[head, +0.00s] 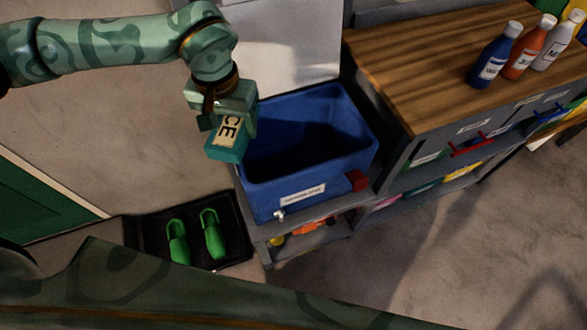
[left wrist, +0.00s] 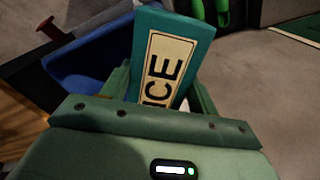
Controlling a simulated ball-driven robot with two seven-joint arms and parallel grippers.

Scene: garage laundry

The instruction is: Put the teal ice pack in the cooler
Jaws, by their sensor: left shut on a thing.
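The teal ice pack (head: 226,148) has a cream label, with "CE" visible in the head view and "ICE" in the left wrist view (left wrist: 165,62). My left gripper (head: 229,120) is shut on it, and the pack hangs below the fingers. An open blue tub (head: 310,180), which looks like the cooler, has a pale label, a small spout and a red piece on its front. The pack overlaps the tub's left rim in the head view; its exact height above the rim is unclear. The tub also shows behind the pack in the left wrist view (left wrist: 95,62). My right gripper is not in view.
The tub stands on a grey shelf unit (head: 325,215). To the right is a wooden worktop (head: 420,65) with blue (head: 495,58), orange (head: 528,48) and white bottles (head: 560,40). Green shoes (head: 213,235) lie on a black tray (head: 240,220) at lower left.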

